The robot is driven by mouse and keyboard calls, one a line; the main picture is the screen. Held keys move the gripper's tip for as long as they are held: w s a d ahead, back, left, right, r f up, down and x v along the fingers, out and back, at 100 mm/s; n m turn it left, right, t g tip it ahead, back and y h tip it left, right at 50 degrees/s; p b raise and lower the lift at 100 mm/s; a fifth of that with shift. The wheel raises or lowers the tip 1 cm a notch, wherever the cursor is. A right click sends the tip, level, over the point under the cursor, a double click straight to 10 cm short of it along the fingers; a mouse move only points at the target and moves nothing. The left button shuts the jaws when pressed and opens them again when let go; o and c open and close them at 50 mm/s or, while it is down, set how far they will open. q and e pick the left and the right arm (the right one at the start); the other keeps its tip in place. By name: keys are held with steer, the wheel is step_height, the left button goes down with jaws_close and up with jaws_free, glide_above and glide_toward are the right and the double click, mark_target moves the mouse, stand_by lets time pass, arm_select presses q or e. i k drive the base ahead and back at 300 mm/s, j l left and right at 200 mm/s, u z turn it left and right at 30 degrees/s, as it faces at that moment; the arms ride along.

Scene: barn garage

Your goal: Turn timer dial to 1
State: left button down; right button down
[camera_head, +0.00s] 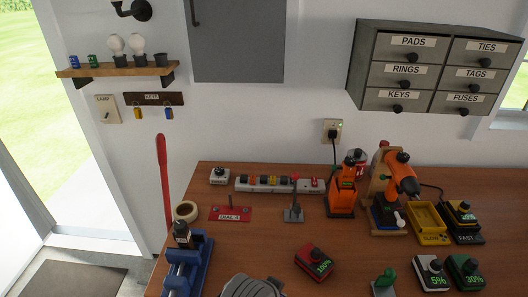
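A small white box with a dark round knob (219,175) stands at the back left of the wooden bench, just left of a power strip. It looks like the timer dial, but its markings and the knob's exact setting are too small to read. Nothing touches it.
A drawer cabinet (434,70) hangs above. The bench's middle has bare room.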

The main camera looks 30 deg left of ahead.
mark_target(219, 170)
steer(key=k, duration=0.6)
steer(key=u, duration=1.45)
steer(key=i+l, duration=0.2)
steer(key=i+l+u, duration=0.15)
steer(key=l, duration=0.3)
steer(key=i, duration=0.05)
